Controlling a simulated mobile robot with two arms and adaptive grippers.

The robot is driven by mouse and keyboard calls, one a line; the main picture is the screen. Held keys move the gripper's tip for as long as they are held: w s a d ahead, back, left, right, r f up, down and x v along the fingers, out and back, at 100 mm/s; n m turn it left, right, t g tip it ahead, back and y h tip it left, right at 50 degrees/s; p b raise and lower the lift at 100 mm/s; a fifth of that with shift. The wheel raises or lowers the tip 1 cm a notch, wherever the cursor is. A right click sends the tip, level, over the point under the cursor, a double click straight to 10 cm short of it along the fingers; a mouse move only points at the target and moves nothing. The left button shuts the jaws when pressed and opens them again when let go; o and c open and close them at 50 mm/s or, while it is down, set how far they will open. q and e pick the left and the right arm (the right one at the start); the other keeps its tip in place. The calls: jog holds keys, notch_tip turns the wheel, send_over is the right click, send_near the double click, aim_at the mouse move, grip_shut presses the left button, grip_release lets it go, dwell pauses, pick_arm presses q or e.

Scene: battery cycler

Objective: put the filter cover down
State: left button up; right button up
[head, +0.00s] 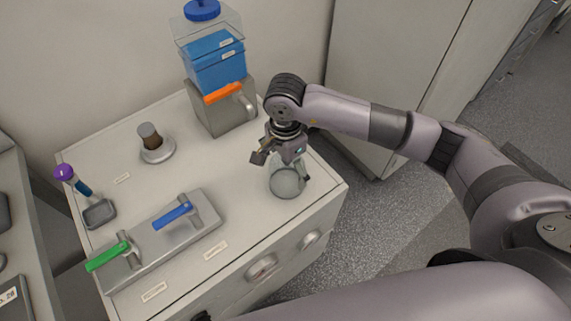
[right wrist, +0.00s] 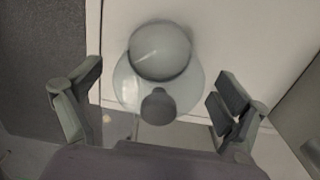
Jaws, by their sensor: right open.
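A clear, round glass piece, which looks like the filter cover (head: 287,183), sits on the cabinet top near its right front corner. In the right wrist view the glass (right wrist: 126,92) shows as a pale translucent disc with a grey rounded dome and a small dark round part. My right gripper (head: 283,164) is just above and behind it, pointing down. Its fingers (right wrist: 148,97) are spread apart on either side of the glass, and no contact shows. My left gripper is not in view.
The cabinet's right edge is close to the glass.

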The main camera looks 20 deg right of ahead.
jog(key=shift+r+p, duration=0.2)
jog(key=shift+p, duration=0.1)
jog(key=shift+w+r+b, duration=0.1)
jog(key=shift+r+b, duration=0.2)
jog(key=shift+r, duration=0.05)
notch_tip(320, 180, up, 11)
jog(key=shift+r+b, duration=0.1)
jog(key=shift+b, duration=1.15)
